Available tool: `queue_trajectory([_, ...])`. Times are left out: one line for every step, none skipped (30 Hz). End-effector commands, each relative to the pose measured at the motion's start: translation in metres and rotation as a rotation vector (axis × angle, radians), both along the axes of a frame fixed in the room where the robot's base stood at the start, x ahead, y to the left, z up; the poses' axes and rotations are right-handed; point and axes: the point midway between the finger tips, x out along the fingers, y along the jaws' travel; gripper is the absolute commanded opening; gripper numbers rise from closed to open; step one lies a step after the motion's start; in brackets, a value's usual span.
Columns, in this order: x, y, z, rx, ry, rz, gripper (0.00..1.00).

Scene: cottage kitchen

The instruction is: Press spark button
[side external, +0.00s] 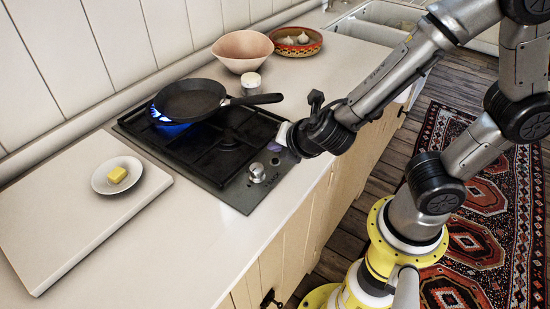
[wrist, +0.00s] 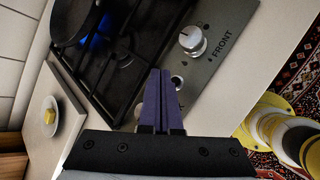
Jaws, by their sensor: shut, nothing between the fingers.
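My gripper (wrist: 163,72) has purple fingers, shut and empty, with the tips just left of the button in that view. I cannot tell whether they touch anything. In the side external view my gripper (side external: 291,139) is low over the strip's right side.
A black frying pan (side external: 190,100) sits on the rear burner over a blue flame (side external: 165,117). The front grate (side external: 225,145) is empty. A board (side external: 60,225) with a butter dish (side external: 103,181) lies left. A bowl (side external: 243,50), jar (side external: 251,80) and garlic dish (side external: 296,40) stand behind.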

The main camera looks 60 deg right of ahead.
Motion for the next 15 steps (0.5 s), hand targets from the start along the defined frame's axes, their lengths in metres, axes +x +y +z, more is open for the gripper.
queue_trajectory([0.000, 0.000, 0.005, 0.002, -0.002, 0.000, 0.00])
queue_trajectory([0.000, 0.000, 0.008, 0.001, -0.001, -0.001, 0.00])
queue_trajectory([0.000, 0.000, 0.011, 0.002, -0.001, 0.000, 0.00])
queue_trajectory([-0.001, 0.000, 0.014, 0.002, -0.001, 0.000, 0.00])
queue_trajectory([0.000, 0.000, 0.017, 0.003, -0.001, -0.001, 0.00])
queue_trajectory([0.000, 0.000, 0.021, 0.001, -0.001, 0.000, 0.00])
queue_trajectory([0.000, 0.000, 0.023, 0.001, -0.002, -0.002, 0.00])
queue_trajectory([0.000, 0.000, 0.026, 0.001, -0.003, -0.001, 0.00])
queue_trajectory([0.000, 0.000, 0.030, 0.001, -0.002, -0.001, 0.00])
queue_trajectory([0.000, 0.000, 0.032, 0.001, -0.003, -0.001, 0.00])
queue_trajectory([0.000, 0.000, 0.035, 0.001, -0.002, -0.001, 0.00])
queue_trajectory([0.000, 0.000, 0.037, 0.001, -0.001, 0.000, 0.00])
queue_trajectory([0.000, 0.000, 0.039, 0.001, -0.001, -0.001, 0.00])
queue_trajectory([0.000, 0.000, 0.040, 0.000, 0.000, 0.000, 0.00])
queue_trajectory([-0.001, 0.000, 0.041, 0.000, 0.001, 0.001, 0.00])
